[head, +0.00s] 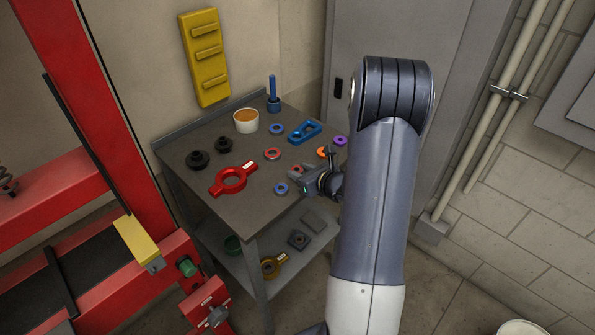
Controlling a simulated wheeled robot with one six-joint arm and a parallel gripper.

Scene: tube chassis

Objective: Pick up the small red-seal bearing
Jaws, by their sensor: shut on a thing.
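A small red-seal bearing (296,169) shows at the tip of my gripper (300,178), mostly covered by the jaws. My gripper is shut on it, low over the right front part of the grey workbench (215,175). Whether the bearing touches the bench top is too small to tell. Another red-seal bearing (272,154) lies flat on the bench, behind and to the left of my gripper, apart from it.
Farther back are another blue-seal bearing (277,129), a blue holder (304,132) and a white cup (246,121).

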